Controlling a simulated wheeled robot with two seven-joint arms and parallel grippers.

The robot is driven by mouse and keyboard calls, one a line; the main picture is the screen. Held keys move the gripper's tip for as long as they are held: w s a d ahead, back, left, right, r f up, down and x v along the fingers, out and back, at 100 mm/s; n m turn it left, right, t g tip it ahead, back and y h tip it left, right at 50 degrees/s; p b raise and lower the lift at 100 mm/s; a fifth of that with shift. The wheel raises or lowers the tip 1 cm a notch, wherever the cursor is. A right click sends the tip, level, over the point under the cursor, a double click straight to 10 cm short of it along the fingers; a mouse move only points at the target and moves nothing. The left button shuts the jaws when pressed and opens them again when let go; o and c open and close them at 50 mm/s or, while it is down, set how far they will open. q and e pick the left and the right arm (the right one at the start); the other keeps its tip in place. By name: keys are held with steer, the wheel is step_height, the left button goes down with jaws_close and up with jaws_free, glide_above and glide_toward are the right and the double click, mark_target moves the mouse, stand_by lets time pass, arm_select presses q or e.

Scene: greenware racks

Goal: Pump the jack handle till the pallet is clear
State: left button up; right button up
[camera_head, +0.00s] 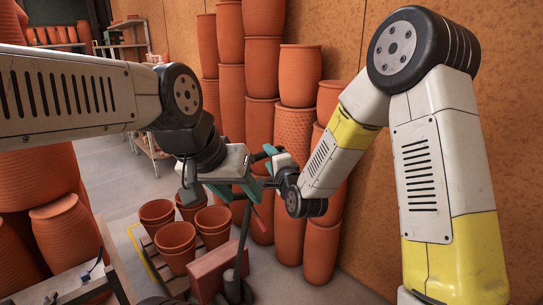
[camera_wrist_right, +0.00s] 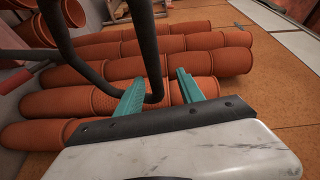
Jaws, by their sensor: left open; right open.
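The jack handle (camera_head: 242,238) is a dark bar rising from the red pallet jack (camera_head: 208,272); its upper end is partly hidden behind my grippers. In the right wrist view, the black handle loop (camera_wrist_right: 147,45) bends between the teal fingers of my open right gripper (camera_wrist_right: 158,85); I cannot tell whether they touch it. My right gripper (camera_head: 267,162) is near the handle top in the head view. My left gripper (camera_head: 232,190) is open, lower and beside the handle. The pallet (camera_head: 152,258) carries several terracotta pots (camera_head: 176,240); whether it touches the floor is unclear.
Tall stacks of terracotta pots (camera_head: 297,75) stand against the brown wall right behind the handle. More large pots (camera_head: 68,232) and a table (camera_head: 62,285) are at the left. Grey floor (camera_head: 110,185) is open beyond the pallet.

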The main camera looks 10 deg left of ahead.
steer(key=shift+s+a+f+m+t+y, duration=0.35)
steer(key=shift+s+a+f+m, duration=0.2)
steer(key=shift+a+f+m, duration=0.25)
steer(key=x, duration=0.7)
steer(key=shift+w, duration=0.3)
steer(key=shift+a, duration=0.1)
jaws_close()
stand_by(0.5)
